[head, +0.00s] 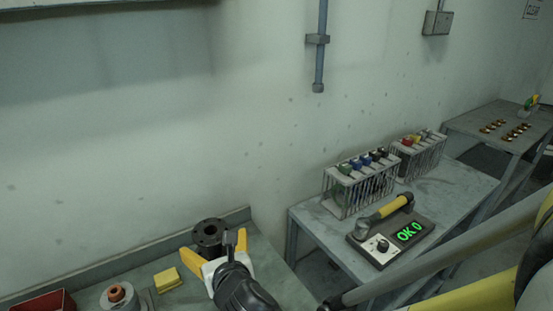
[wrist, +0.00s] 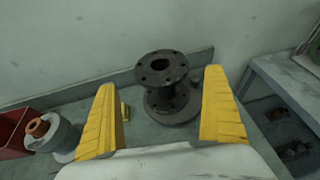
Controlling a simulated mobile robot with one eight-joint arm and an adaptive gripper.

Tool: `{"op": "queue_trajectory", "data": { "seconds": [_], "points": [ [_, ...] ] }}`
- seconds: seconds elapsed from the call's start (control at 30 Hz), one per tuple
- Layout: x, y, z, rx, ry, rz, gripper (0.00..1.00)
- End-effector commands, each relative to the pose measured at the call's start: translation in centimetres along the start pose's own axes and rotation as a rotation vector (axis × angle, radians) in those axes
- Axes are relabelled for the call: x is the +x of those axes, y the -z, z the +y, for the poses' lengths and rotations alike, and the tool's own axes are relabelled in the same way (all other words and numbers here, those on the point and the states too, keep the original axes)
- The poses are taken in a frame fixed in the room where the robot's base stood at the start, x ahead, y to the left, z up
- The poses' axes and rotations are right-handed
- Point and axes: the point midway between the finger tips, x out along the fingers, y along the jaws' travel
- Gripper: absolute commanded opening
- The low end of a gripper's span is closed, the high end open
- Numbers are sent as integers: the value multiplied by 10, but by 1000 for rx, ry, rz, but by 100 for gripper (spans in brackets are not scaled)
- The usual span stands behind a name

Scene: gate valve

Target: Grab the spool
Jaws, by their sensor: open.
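The spool, a dark grey flanged piece (head: 209,236), stands upright at the back of the near bench, close to the wall. In the wrist view the spool (wrist: 163,70) shows its round top flange with bolt holes and a narrow neck, above a wider round base (wrist: 172,108). My gripper (head: 218,262) is open with its yellow fingers apart. In the wrist view my gripper (wrist: 163,105) has one finger on each side of the spool in the picture. The spool appears beyond the fingertips, and no contact shows.
A yellow block (head: 167,280), a grey cylinder with an orange top (head: 118,298) and a red bin (head: 44,303) stand to the left. A second table (head: 325,236) to the right holds a tester (head: 390,238) reading "OK 0" and racks (head: 362,184). The wall is close behind.

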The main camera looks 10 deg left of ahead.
Motion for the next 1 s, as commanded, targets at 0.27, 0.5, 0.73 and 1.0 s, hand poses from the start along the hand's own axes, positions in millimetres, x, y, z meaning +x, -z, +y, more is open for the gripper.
{"op": "queue_trajectory", "data": {
  "seconds": [0.27,0.5,0.73,1.0],
  "points": [
    [22,1,-1,2,1,0,100],
    [59,0,-2,5,1,0,100],
    [64,-2,-2,3,1,0,100],
    [64,-2,-2,4,1,1,40]
  ]
}}
